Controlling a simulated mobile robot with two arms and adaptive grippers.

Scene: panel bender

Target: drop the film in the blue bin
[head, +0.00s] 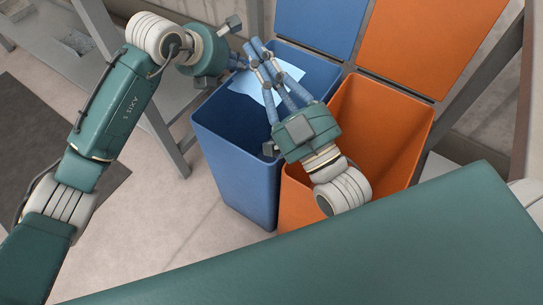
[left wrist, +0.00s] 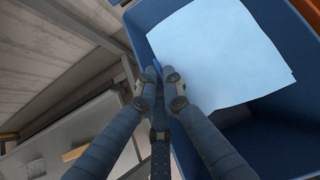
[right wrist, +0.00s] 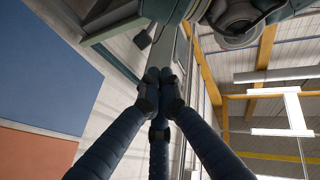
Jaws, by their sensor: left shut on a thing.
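The film (head: 268,88), a pale blue sheet, hangs over the mouth of the blue bin (head: 235,150) in the head view. In the left wrist view the film (left wrist: 225,55) spreads to the right of the fingertips, with the dark bin interior below it. My left gripper (head: 242,63), on the arm from the left, is shut on the film's edge at the bin's back left. My right gripper (head: 256,50) reaches across the bin from the lower right, above the film. Its fingertips are together (right wrist: 160,75), with nothing visible between them.
An orange bin (head: 385,125) stands right beside the blue one. Their raised lids, blue (head: 320,20) and orange (head: 430,40), stand behind. A grey metal frame (head: 165,130) is close on the left. My two grippers are very near each other.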

